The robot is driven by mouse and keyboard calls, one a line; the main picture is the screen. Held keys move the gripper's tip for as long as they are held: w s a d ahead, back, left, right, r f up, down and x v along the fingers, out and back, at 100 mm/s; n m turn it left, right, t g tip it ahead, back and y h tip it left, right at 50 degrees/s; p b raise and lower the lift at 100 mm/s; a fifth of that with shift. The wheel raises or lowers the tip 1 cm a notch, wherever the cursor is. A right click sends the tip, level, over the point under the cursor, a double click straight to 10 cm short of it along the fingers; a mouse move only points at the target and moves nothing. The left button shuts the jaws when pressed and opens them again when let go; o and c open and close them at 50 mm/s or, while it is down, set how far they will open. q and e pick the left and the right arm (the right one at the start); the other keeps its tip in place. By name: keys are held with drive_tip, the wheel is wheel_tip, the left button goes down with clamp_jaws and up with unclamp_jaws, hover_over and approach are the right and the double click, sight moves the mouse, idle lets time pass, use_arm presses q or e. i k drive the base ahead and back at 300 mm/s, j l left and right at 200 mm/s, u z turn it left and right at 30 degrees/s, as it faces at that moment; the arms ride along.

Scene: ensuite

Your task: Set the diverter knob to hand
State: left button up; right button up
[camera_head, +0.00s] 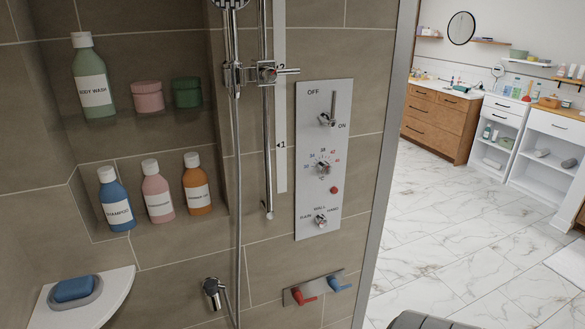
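The diverter knob (320,221) is a small chrome knob low on the grey shower control panel (305,180), which is fixed to the brown tiled wall. The labels RAIN, WALL and HAND are set around it, from left over the top to right. It is too small to tell which label it points at. Neither of my grippers shows, and nothing touches the knob.
A red and blue lever pair (315,288) is below. A rail with hand shower (233,75) and hose stands left. Bottles fill wall niches; a glass edge is right.

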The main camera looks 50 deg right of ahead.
sight(321, 221)
drive_tip(key=z, duration=1.85)
